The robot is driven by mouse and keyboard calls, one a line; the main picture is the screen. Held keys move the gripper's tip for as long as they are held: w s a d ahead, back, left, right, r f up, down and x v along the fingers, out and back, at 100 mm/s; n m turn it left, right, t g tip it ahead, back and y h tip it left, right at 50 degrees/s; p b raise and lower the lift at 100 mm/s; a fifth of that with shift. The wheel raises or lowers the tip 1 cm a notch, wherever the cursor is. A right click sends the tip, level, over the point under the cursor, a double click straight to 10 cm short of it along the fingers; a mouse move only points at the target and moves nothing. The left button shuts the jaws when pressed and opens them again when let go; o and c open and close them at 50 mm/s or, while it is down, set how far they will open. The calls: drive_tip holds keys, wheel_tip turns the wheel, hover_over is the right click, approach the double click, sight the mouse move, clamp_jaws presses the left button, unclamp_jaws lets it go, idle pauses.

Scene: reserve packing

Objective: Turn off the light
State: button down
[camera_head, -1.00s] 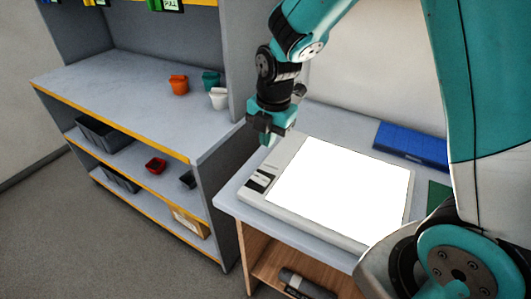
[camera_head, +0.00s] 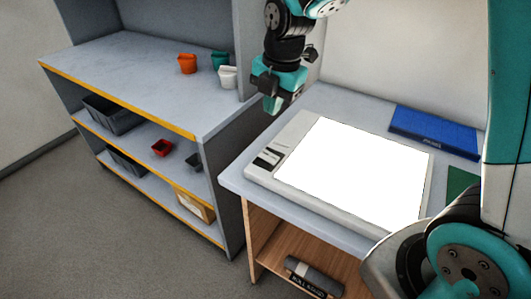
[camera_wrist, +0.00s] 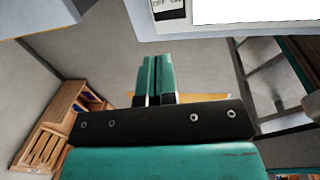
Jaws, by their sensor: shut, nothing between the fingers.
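A light box with a glowing white panel (camera_head: 355,172) lies on the grey table; the panel is bright. Its pale frame carries a dark switch plate (camera_head: 268,158) at the left end. In the wrist view the switch plate (camera_wrist: 169,8) shows at the top edge with "OFF" and "ON" lettering, beside the bright panel. My gripper (camera_head: 272,106) is shut and empty. It hangs above and beyond the switch end of the light box, apart from it. In the wrist view its teal fingers (camera_wrist: 156,75) are together, with floor behind them.
A blue box (camera_head: 435,131) lies at the table's back right, with a green item (camera_head: 461,184) near it. A grey shelf unit (camera_head: 130,75) at left holds orange, teal and white cups and dark bins. A dark roll (camera_head: 312,277) lies on the shelf under the table.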

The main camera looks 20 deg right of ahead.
sight(264, 154)
idle(0.3)
drive_tip(key=f, duration=0.4)
drive_tip(key=w+a+f+p, duration=0.1)
drive_tip(key=f, duration=0.4)
drive_tip(key=f+p, duration=0.1)
drive_tip(key=f, duration=0.3)
drive_tip(key=shift+w+a+f, duration=0.15)
drive_tip(key=shift+w+f, duration=0.25)
